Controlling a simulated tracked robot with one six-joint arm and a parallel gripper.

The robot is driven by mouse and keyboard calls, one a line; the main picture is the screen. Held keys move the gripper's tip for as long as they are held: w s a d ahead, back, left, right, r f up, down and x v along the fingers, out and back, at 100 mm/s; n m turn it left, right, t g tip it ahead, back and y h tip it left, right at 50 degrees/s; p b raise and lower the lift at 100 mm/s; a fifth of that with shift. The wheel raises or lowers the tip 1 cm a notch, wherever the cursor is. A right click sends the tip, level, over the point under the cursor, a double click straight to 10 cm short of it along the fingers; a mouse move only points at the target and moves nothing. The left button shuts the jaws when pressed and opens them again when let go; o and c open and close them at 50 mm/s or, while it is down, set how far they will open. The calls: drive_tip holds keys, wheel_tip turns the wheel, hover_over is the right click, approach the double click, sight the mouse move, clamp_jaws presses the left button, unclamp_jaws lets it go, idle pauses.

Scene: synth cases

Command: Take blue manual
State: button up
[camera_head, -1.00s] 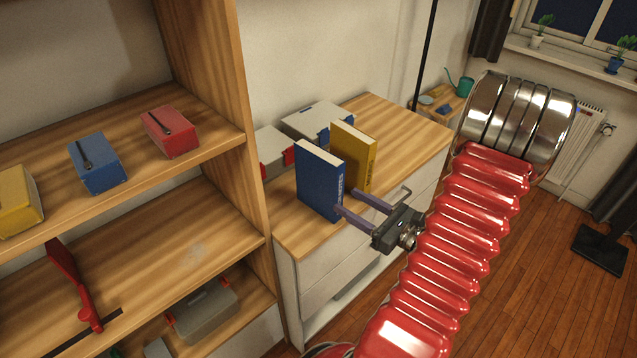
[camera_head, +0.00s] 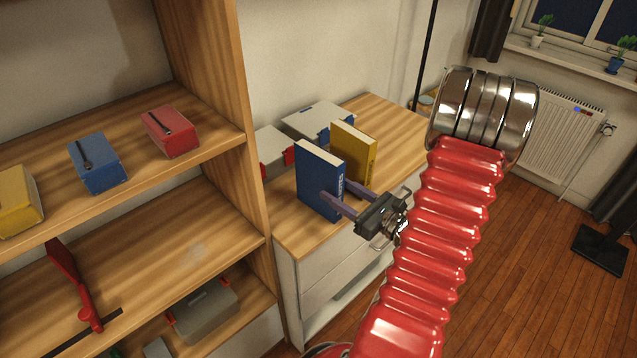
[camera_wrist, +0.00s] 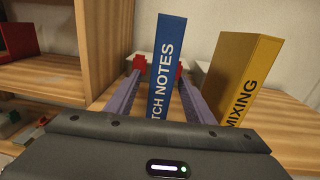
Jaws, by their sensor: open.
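The blue manual (camera_head: 318,182) stands upright on the wooden top of a white drawer cabinet. In the wrist view the blue manual (camera_wrist: 166,70) shows its spine, with lettering ending in "TCH NOTES". My gripper (camera_head: 342,196) is open, its two purple fingers reaching toward the manual. In the wrist view the fingers of my gripper (camera_wrist: 160,95) lie one on each side of the spine, with a gap visible at the left. Whether either finger touches the manual, I cannot tell. The manual's lower spine is hidden behind my gripper body.
A yellow manual (camera_head: 353,152) stands just right of the blue one, close to my right finger. Grey cases (camera_head: 312,119) with coloured latches lie behind. A wooden shelf (camera_head: 205,160) with small boxes rises at the left. The cabinet top (camera_head: 390,128) is clear at the right.

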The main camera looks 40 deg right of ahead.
sight(329, 186)
drive_tip(key=shift+w+a, duration=0.15)
drive_tip(key=shift+w, duration=1.6)
drive_tip(key=shift+w, duration=0.1)
drive_tip(key=shift+w+a+f, duration=0.1)
drive_tip(key=shift+w, duration=1.15)
drive_tip(key=shift+w+a, duration=0.1)
drive_tip(key=shift+w, duration=1.15)
clamp_jaws()
